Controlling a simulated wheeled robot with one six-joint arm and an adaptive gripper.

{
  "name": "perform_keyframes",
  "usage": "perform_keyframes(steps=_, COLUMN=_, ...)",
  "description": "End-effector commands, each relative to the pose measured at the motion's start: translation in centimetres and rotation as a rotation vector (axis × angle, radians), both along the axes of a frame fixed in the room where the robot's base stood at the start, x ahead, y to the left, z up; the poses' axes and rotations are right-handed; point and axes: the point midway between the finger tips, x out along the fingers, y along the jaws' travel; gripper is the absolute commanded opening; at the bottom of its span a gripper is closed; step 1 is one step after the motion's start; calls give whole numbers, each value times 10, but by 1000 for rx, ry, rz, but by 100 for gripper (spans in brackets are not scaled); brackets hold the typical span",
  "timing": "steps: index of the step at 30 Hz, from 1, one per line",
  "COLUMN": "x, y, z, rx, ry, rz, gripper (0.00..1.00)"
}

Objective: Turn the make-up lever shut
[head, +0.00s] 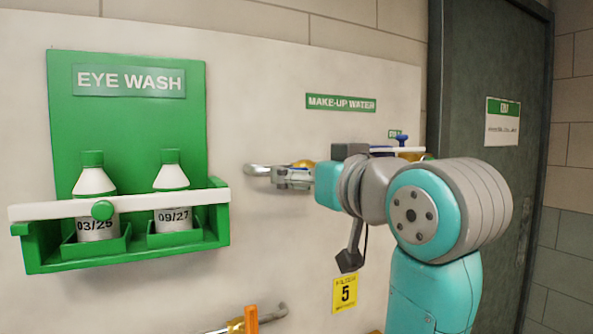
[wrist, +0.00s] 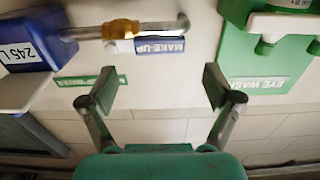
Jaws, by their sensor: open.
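In the wrist view a brass valve body (wrist: 124,28) sits on a silver pipe. A blue bar marked MAKE-UP (wrist: 160,46), which looks like the lever, lies beside the pipe and roughly along it. My gripper (wrist: 160,88) is open and empty, its two fingers apart, with the blue bar ahead of the gap and no contact visible. In the head view my gripper (head: 280,178) is at the pipe by the wall. A bit of brass (head: 300,163) shows above it; the lever is hidden there behind my gripper and wrist.
The green eye wash station (head: 125,130) with two bottles and a white bar stands left of my gripper. A blue box marked 245 L (wrist: 25,45) is beside the valve. An orange-handled lever (head: 250,319) is below. A dark door (head: 490,70) is at right.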

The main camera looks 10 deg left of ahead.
Motion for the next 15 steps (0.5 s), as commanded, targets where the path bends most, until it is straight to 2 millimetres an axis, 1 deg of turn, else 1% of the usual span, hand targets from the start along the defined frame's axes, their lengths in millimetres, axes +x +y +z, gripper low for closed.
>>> perform_keyframes(steps=3, x=15, y=10, z=0, rx=-1, ry=1, rz=0, gripper=90)
perform_keyframes(steps=6, x=24, y=16, z=0, rx=1, ry=1, rz=0, gripper=90)
perform_keyframes(steps=10, x=31, y=21, z=0, rx=0, ry=0, rz=0, gripper=90)
perform_keyframes(steps=15, x=33, y=22, z=0, rx=0, ry=-1, rz=0, gripper=90)
